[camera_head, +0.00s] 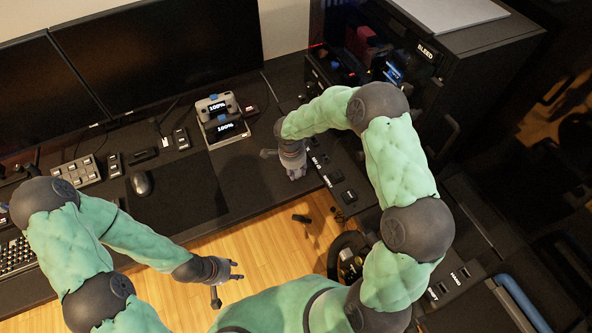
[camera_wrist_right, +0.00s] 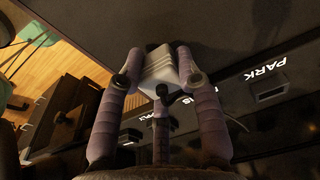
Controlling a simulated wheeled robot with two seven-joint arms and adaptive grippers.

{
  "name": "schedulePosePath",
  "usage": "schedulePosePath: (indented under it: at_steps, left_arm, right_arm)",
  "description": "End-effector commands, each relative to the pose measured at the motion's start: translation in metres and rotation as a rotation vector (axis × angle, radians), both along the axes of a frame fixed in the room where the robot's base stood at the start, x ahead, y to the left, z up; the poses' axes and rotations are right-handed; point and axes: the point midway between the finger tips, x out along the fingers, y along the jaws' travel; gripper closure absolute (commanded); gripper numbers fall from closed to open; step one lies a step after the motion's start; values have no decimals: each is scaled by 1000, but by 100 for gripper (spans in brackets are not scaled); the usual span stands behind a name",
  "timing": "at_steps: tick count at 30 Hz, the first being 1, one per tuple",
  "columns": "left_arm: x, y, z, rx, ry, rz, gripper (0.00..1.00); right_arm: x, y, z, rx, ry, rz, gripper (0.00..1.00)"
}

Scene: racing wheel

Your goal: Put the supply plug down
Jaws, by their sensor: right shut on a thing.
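A dark piece and a thin cable show at the plug's near end. In the head view my right gripper (camera_head: 295,173) is low over the dark desk surface beside the labelled panel; the plug is mostly hidden there. I cannot tell if the plug touches the surface. My left gripper (camera_head: 234,270) is over the wooden floor in front of the desk, empty, its fingers apart.
A labelled dark panel with sockets (camera_head: 349,196) runs right of the right gripper; a PARK socket (camera_wrist_right: 268,92) shows in the wrist view. A device with 100% displays (camera_head: 222,120) stands behind left. A mouse (camera_head: 141,183) and monitors are further left. A computer case (camera_head: 440,60) stands back right.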

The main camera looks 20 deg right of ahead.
Motion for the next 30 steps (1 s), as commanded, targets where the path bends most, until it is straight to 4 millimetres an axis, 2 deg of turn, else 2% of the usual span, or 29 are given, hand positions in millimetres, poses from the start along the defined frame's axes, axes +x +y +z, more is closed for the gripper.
schedulePosePath:
  at_steps: [5,6,8,9,22,26,30]
  left_arm:
    - [0,0,-5,0,0,0,60]
    - [0,0,-4,0,0,0,60]
    - [0,0,-4,0,0,0,60]
    - [0,0,-4,0,0,0,60]
    - [0,0,2,0,0,0,60]
    - [0,0,7,0,0,0,60]
    - [0,0,14,0,0,0,60]
  right_arm:
    - [0,0,-4,0,0,1,89]
    - [0,0,-3,0,1,1,60]
    - [0,0,-3,0,1,1,43]
    - [0,0,-2,0,1,1,40]
    - [0,0,2,0,1,1,40]
    - [1,3,23,0,-4,1,40]
    - [0,6,52,0,-4,1,40]
